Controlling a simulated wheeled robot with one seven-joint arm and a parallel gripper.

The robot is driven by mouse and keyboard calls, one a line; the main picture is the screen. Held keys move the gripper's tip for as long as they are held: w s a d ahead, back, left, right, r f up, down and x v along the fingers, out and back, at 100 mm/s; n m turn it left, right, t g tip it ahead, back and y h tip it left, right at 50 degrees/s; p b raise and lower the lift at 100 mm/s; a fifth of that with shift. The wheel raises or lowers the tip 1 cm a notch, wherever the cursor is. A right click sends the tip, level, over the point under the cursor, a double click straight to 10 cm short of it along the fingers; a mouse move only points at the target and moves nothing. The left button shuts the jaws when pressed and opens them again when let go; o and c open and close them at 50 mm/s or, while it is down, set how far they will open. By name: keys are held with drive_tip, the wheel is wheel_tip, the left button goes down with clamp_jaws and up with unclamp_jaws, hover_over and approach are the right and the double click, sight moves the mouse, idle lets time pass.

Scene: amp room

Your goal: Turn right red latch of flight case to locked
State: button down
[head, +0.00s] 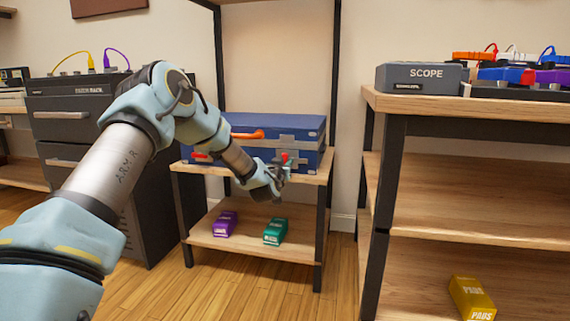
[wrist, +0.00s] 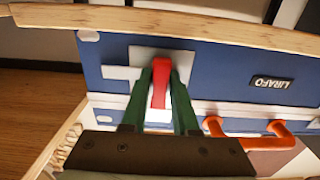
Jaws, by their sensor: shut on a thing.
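The blue flight case (head: 300,128) lies on the upper shelf of a small wooden rack in the head view. Its front fills much of the wrist view (wrist: 225,65). The right red latch (wrist: 159,82) sits on a pale plate on the case front, and its red tip shows in the head view (head: 285,157). My gripper (wrist: 160,90) has its two green fingers on either side of the latch, shut on it. The orange handle (wrist: 250,132) shows beside it in the wrist view.
The shelf edge (wrist: 200,22) runs close along the case. A purple box (head: 225,223) and a teal box (head: 275,231) lie on the lower shelf. A wooden bench with a scope (head: 421,77) stands at right, and a dark drawer cabinet (head: 80,115) at left.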

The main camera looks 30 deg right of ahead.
drive_tip(key=shift+n, duration=0.3)
drive_tip(key=n, duration=0.3)
drive_tip(key=shift+n, duration=0.3)
drive_tip(key=n, duration=0.4)
drive_tip(key=shift+n, duration=0.3)
drive_tip(key=n, duration=0.9)
idle(0.4)
drive_tip(key=c, duration=0.7)
unclamp_jaws()
